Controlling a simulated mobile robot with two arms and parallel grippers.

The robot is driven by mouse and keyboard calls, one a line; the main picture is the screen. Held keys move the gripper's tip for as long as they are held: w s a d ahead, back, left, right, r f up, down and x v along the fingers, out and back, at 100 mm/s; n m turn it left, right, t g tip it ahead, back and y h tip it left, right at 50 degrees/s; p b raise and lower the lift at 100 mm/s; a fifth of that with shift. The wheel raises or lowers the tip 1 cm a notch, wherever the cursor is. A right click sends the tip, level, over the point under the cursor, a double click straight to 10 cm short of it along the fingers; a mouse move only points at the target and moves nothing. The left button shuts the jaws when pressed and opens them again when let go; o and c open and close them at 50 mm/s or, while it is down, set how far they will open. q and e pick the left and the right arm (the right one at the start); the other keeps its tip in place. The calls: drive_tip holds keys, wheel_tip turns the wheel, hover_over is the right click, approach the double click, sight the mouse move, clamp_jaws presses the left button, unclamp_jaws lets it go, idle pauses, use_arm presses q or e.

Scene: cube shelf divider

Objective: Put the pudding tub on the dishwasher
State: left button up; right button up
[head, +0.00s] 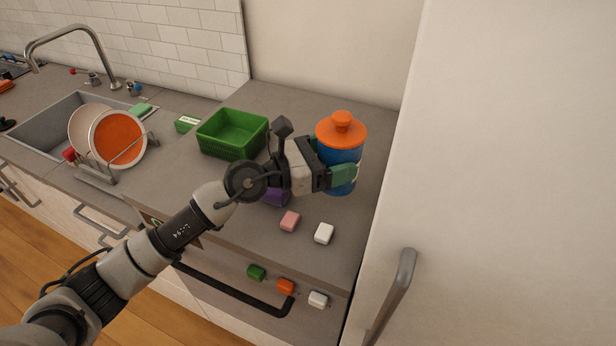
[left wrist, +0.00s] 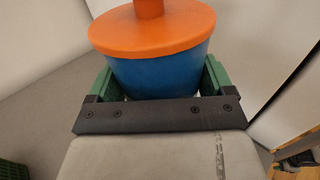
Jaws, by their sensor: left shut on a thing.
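The pudding tub (head: 340,150) looks like a blue round container with an orange knobbed lid. It is upright over the right rear part of the dishwasher top (head: 350,230). My left gripper (head: 338,177) is shut around the tub's side, with its green fingers on either side of the blue body. The left wrist view shows the tub (left wrist: 160,75) between both fingers (left wrist: 160,78). I cannot tell whether its base touches the surface. The dishwasher front has a dark bar handle (head: 235,292). My right gripper is not in view.
A green basket (head: 232,150) stands left of the tub. A purple item (head: 275,197), a pink block (head: 290,221) and a white block (head: 324,233) lie on the top nearer the front. A tall white cabinet (head: 490,150) borders the right. A dish rack with plates (head: 118,138) is far left.

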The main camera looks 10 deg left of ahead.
use_arm(q)
drive_tip(key=f, duration=0.1)
drive_tip(key=a+f, duration=0.1)
drive_tip(key=f, duration=0.1)
drive_tip(key=shift+s+b, duration=0.15)
drive_tip(key=shift+b, duration=0.15)
drive_tip(key=shift+d+f, duration=0.1)
drive_tip(key=shift+f, duration=0.3)
drive_tip(key=f, duration=0.3)
drive_tip(key=shift+d+f+b, duration=0.1)
drive_tip(key=shift+d+b, duration=0.2)
drive_tip(key=shift+b, duration=0.1)
drive_tip(key=shift+a+f, duration=0.15)
drive_tip(key=shift+f, duration=0.2)
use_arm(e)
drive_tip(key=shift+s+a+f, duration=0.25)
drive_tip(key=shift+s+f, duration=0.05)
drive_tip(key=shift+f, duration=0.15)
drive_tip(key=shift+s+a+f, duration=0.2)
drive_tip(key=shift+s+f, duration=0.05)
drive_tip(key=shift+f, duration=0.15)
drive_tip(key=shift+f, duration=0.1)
